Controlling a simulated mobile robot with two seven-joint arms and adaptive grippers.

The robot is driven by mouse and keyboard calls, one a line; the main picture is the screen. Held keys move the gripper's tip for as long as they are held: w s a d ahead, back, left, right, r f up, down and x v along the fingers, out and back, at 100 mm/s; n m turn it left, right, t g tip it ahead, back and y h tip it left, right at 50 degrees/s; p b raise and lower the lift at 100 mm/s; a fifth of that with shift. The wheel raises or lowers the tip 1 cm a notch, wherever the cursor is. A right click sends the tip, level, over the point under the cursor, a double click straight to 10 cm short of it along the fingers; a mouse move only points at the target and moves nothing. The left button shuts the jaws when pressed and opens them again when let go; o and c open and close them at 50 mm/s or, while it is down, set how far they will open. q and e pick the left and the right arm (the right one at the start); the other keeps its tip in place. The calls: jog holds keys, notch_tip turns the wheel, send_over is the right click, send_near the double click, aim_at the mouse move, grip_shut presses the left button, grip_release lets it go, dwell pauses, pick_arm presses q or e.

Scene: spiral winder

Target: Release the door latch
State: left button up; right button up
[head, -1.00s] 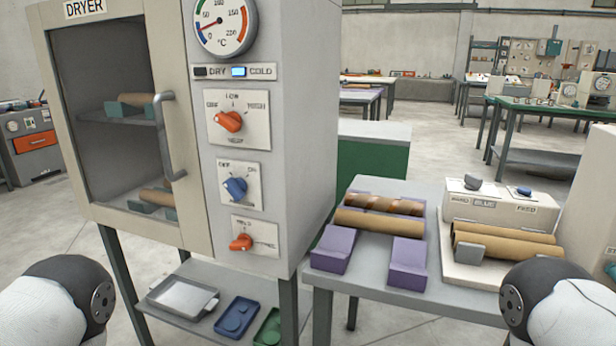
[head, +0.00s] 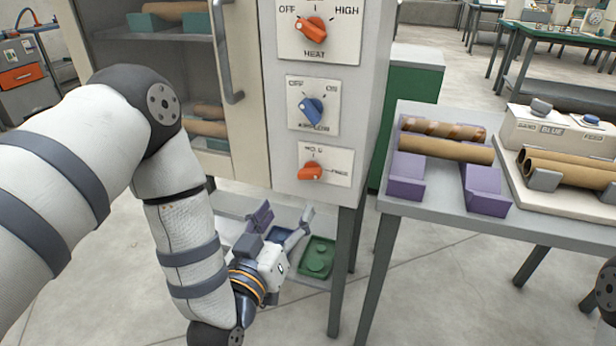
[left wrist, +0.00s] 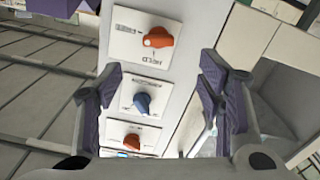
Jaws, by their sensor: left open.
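The door latch knob is most likely the lowest orange knob (head: 310,172) on the dryer's front panel, on a white plate with partly readable labels, one like FREE at the right. In the left wrist view, turned upside down, this orange knob (left wrist: 158,37) shows at the top, between and beyond the fingers. My left gripper (head: 284,216) is open and empty, below the knob in the head view, fingers pointing up. Its purple-padded fingers (left wrist: 160,72) touch nothing that I can see. The dryer door (head: 237,140) looks closed. My right gripper is out of view.
A blue knob (head: 311,111) and an orange heat knob (head: 311,29) sit above on the panel. The door handle (head: 224,60) stands out at the left. A low shelf holds a green tray (head: 318,257). A grey table (head: 400,207) with purple cradles stands to the right.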

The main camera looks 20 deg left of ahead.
aim_at(308, 177)
pick_arm(q)
jog(key=w, duration=0.8)
jog(key=w+b, duration=0.1)
jog(key=w, duration=0.3)
jog(key=shift+d, duration=0.35)
jog(key=shift+c, duration=0.6)
